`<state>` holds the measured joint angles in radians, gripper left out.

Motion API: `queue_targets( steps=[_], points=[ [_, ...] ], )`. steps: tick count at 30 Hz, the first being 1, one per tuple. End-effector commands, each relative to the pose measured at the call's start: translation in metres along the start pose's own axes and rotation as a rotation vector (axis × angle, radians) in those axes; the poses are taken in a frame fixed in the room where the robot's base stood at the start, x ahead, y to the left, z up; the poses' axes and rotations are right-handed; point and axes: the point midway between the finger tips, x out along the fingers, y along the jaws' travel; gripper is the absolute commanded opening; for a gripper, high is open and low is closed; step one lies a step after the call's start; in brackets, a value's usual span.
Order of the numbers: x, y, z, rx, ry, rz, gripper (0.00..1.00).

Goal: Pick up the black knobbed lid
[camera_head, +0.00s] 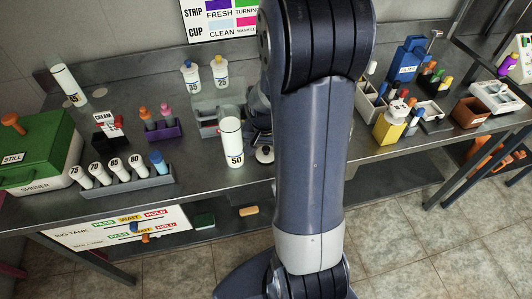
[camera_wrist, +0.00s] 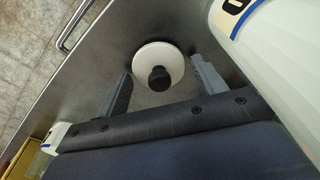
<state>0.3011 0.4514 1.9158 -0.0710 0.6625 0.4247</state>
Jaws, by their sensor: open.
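The black knobbed lid (camera_wrist: 149,54), a white disc with a black knob in its middle, lies on the grey metal counter in the wrist view. My gripper (camera_wrist: 159,69) is open, with one finger on each side of the lid and a gap to both. Nothing is held between the fingers. In the head view the lid (camera_head: 264,155) shows only in part at the left edge of my arm. My gripper (camera_head: 259,125) is mostly hidden behind my arm there. The exact height of the fingers above the counter cannot be told.
A white cylinder marked 50 (camera_head: 232,143) stands just left of the lid. A grey rack of white cylinders (camera_head: 125,180) and a green spinner box (camera_head: 38,150) are further left. A yellow container (camera_head: 389,128) stands to the right. The counter's front edge is close to the lid.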

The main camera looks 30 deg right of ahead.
Motion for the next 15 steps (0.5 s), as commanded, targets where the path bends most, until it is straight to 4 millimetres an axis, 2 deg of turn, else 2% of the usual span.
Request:
queue_targets(
  steps=[5,15],
  points=[
    [-0.0002,0.0001,0.0,0.0,0.0,0.0,0.65],
    [-0.0003,0.0001,0.0,0.0,0.0,0.0,0.38]
  ],
)
